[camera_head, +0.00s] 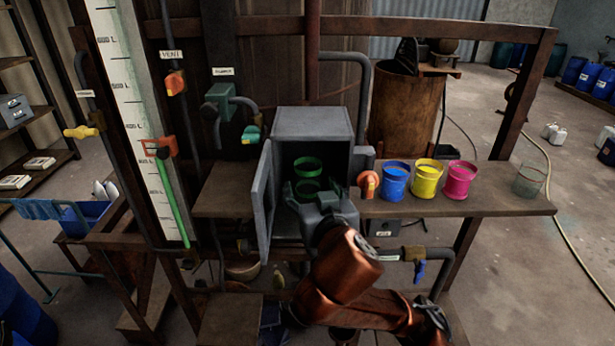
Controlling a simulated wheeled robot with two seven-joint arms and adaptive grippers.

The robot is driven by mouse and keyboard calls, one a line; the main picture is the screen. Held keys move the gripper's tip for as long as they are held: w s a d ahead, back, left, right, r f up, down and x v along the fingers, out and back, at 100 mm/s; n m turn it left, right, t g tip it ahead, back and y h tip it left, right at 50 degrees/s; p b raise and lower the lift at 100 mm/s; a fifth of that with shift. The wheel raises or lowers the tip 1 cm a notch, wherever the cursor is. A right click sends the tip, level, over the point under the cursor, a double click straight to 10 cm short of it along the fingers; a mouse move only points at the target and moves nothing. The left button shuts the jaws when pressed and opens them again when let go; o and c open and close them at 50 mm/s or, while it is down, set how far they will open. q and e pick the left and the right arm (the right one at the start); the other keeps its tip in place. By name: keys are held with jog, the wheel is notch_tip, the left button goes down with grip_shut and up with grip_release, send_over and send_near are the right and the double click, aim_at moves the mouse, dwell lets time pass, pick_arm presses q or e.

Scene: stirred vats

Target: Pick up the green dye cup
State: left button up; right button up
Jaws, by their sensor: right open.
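The green dye cup (308,164) stands inside a small grey metal cabinet (312,122) on the wooden shelf. The cabinet's door (265,205) hangs open on the left. My right gripper (308,187) is open at the cabinet's mouth, its fingers pointing in at the cup. The fingers overlap the lower part of the cup in the picture, and I cannot tell whether they touch it. The arm and gripper hide part of the cabinet's floor and front. My left gripper is not in view.
Blue (396,181), yellow (427,178) and magenta (459,179) cups stand right of the cabinet, with a clear cup (529,180) near the shelf's right end. Pipes with valves run left and below.

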aim_at(312, 185)
jog(key=p+x, duration=0.1)
jog(key=x, duration=0.2)
jog(key=shift+w, duration=0.45)
jog(key=shift+a, duration=0.1)
jog(key=c, duration=0.7)
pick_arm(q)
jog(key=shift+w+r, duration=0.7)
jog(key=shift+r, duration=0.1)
pick_arm(e)
jog(key=c, duration=0.6)
